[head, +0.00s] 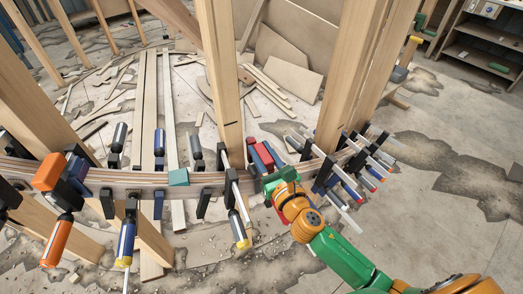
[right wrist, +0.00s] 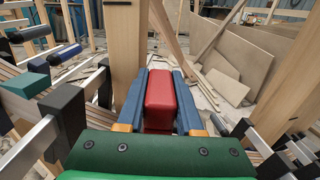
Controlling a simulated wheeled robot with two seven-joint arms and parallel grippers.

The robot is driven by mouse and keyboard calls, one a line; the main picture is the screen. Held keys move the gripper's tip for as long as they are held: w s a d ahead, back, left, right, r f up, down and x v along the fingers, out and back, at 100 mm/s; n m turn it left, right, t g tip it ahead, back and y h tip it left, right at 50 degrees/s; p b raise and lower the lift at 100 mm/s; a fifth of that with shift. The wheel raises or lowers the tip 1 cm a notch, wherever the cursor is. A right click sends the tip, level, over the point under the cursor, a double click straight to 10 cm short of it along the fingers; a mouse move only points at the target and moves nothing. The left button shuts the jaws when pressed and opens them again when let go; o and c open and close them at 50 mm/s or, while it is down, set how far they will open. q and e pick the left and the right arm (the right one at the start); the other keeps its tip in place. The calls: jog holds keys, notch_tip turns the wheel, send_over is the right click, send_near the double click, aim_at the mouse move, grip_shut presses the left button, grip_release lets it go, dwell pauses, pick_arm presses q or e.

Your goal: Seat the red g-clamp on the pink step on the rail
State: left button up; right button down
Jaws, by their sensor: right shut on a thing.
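My right gripper (head: 265,157) is at the curved rail, just right of the middle upright post. Its two blue fingers are shut on a red block-like part, which I take to be the red g-clamp (right wrist: 165,92). In the right wrist view the red part lies between the fingers (right wrist: 160,105), pointing away toward the post. The rest of the clamp is hidden by the fingers and the green gripper body. I cannot tell whether the clamp touches the rail (head: 140,180). I cannot make out the pink step for sure. My left gripper is not in view.
Clamps crowd the rail on both sides, including an orange one (head: 48,172) and a dense cluster (head: 350,165) at right. A teal block (head: 178,177) sits on the rail. Wooden posts (head: 222,80) rise behind it. A silver-barred clamp (head: 236,205) stands close left of my gripper.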

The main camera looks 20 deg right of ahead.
jog(key=shift+f+b, duration=0.75)
jog(key=shift+f, duration=0.25)
jog(key=shift+f+b, duration=1.4)
jog(key=shift+f, duration=0.1)
jog(key=shift+f+b, duration=0.45)
jog(key=shift+f, duration=0.1)
jog(key=shift+c, duration=2.4)
grip_release()
